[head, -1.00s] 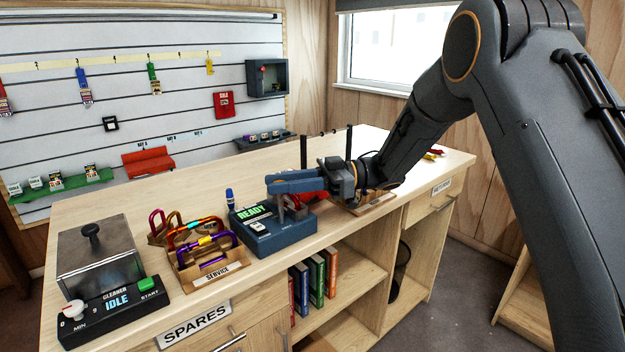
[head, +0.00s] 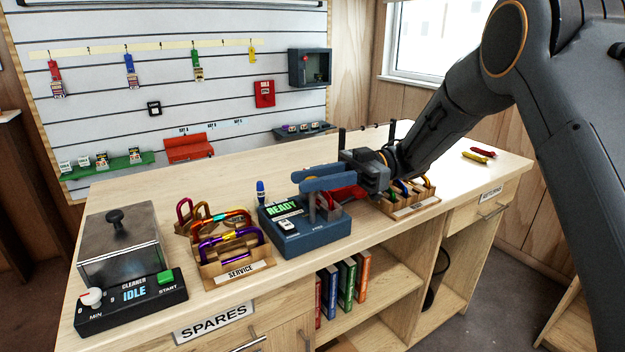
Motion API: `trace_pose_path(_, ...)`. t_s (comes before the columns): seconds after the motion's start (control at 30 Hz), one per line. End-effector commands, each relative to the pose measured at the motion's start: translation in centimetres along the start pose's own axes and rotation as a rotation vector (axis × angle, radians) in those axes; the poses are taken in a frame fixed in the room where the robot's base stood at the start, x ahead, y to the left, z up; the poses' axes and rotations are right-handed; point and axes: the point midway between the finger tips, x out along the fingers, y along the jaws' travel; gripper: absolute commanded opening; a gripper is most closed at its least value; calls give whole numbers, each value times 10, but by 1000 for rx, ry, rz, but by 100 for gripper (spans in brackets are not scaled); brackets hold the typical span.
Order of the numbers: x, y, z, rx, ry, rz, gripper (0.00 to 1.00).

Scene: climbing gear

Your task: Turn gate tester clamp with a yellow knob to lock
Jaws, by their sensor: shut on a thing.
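The gate tester (head: 305,238) is a blue box on the bench, its green display reading READY. A red carabiner (head: 348,193) shows at its right side, partly behind my gripper. A grey upright part of the clamp (head: 311,208) rises from the box under the fingers. My gripper (head: 318,180) reaches in from the right, level over the tester, its blue-grey fingers shut at the clamp's top. I see no yellow on the clamp; the fingers hide the knob, and the clamp's lock position cannot be told.
A service tray (head: 238,279) of carabiners and the cleaner (head: 130,305) stand to the left. A blue marker (head: 261,192) stands behind the tester. Another carabiner tray (head: 412,210) lies right, under my arm. The bench's back middle is clear.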

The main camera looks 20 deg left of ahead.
Motion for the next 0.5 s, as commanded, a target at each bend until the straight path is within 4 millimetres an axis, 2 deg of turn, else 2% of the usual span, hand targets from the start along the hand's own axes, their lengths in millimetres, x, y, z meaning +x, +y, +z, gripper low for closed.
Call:
trace_pose_path(0.07,0,0,-1,-2,0,2,0)
trace_pose_path(0.1,-1,0,-1,-2,0,3,28)
trace_pose_path(0.2,-2,0,-1,-2,0,5,41)
trace_pose_path(0.5,-5,0,0,-1,0,5,41)
